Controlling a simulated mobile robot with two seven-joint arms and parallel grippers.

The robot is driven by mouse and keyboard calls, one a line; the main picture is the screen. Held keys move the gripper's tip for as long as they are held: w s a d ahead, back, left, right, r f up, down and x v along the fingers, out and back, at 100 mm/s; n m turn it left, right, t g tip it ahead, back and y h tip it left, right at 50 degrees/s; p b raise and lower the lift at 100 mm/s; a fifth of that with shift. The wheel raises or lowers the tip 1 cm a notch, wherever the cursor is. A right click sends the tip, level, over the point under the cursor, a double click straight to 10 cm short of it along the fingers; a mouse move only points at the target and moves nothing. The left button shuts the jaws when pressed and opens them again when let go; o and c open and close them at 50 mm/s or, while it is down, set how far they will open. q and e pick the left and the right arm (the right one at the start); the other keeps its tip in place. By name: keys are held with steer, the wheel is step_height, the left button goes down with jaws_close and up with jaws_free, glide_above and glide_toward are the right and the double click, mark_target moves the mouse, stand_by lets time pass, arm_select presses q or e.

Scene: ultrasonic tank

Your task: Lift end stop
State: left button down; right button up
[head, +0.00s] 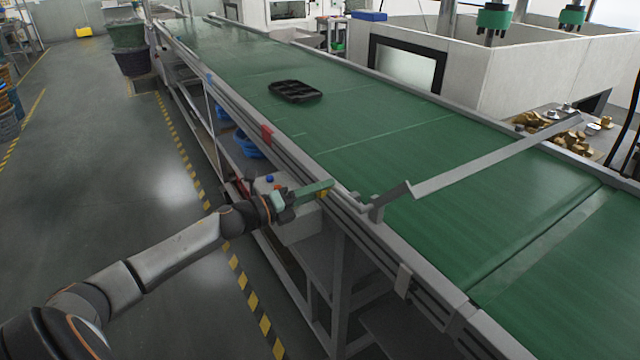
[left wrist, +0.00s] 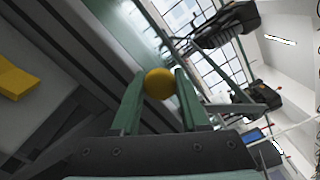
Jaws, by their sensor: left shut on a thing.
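A long grey metal bar (head: 495,161), which looks like the end stop, spans the green belt. Its near end meets a bracket (head: 374,211) at the belt's near side rail. My left gripper (head: 327,187) is at that rail, left of the bracket, with its green fingers pointing right. In the left wrist view the fingers (left wrist: 158,78) are shut on a round yellow knob (left wrist: 159,84). The fingers mostly hide the knob in the head view, and I cannot tell how it joins the bar. My right gripper is not in view.
A black tray (head: 295,91) lies on the green conveyor belt (head: 370,125) further up. A grey control box with buttons (head: 269,179) sits below the rail beside my left gripper. A white machine enclosure (head: 540,75) stands beyond the belt.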

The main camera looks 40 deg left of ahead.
arm_select(q)
steer(key=shift+f+n, duration=0.4)
steer(key=shift+f, duration=0.25)
steer(key=shift+d, duration=0.1)
steer(key=shift+c, duration=2.2)
jaws_free()
steer(key=shift+s, duration=0.1)
steer(key=shift+v, duration=6.2)
